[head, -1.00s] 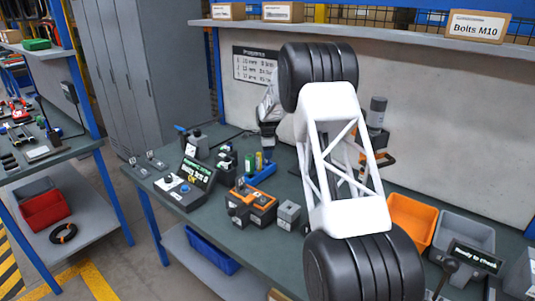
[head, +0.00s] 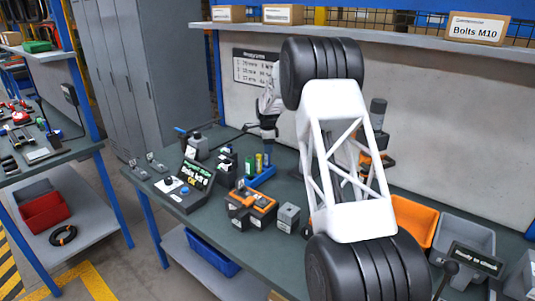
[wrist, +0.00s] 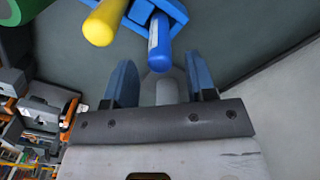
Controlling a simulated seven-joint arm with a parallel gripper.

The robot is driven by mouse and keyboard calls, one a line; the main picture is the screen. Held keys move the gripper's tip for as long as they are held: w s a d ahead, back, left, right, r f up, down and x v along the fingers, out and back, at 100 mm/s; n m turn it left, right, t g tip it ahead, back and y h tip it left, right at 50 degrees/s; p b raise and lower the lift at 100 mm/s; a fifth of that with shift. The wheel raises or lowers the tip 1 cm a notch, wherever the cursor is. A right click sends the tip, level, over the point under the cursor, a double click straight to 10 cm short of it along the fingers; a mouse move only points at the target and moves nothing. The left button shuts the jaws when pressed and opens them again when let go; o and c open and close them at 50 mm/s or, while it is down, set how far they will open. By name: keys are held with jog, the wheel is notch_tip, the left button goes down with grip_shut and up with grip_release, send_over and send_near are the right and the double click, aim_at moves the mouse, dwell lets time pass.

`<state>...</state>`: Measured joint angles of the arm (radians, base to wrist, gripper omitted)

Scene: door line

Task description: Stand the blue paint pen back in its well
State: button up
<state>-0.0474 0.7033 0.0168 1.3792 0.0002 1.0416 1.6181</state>
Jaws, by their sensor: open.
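The blue paint pen (wrist: 158,42) stands in the blue rack (wrist: 136,14) in the wrist view, its lower end inside a well. In the head view the blue pen (head: 267,160) stands at the right end of the rack (head: 262,178), upright as far as I can tell.
A black-and-orange device (head: 250,207) and a grey box (head: 288,217) stand in front of the rack. A control box with a small screen (head: 190,187) is to the left. An orange bin (head: 414,220) is at the right. The wall panel is behind.

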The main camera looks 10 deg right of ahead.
notch_tip(320, 180, up, 8)
jog(key=shift+f, duration=0.1)
dwell(0.7)
jog(key=s+d+r+n, duration=0.1)
jog(key=s+r+n, duration=0.35)
jog(key=s, duration=0.75)
jog(key=s+d+r+n+t, duration=0.1)
jog(key=s+r, duration=0.7)
jog(key=s, duration=0.4)
jog(key=s+d+r+n, duration=0.25)
jog(key=s+r, duration=0.35)
jog(key=s, duration=0.6)
jog(key=s+f+n, duration=0.2)
jog(key=s+n, duration=0.1)
jog(key=s, duration=1)
jog(key=s+f+n+t, duration=0.1)
jog(key=s+f+n, duration=0.2)
jog(key=s, duration=0.9)
jog(key=s+f+n, duration=0.2)
jog(key=s+n, duration=0.1)
jog(key=s, duration=1)
jog(key=shift+s+d+f+n+t, duration=0.3)
jog(key=shift+d+f+n, duration=0.1)
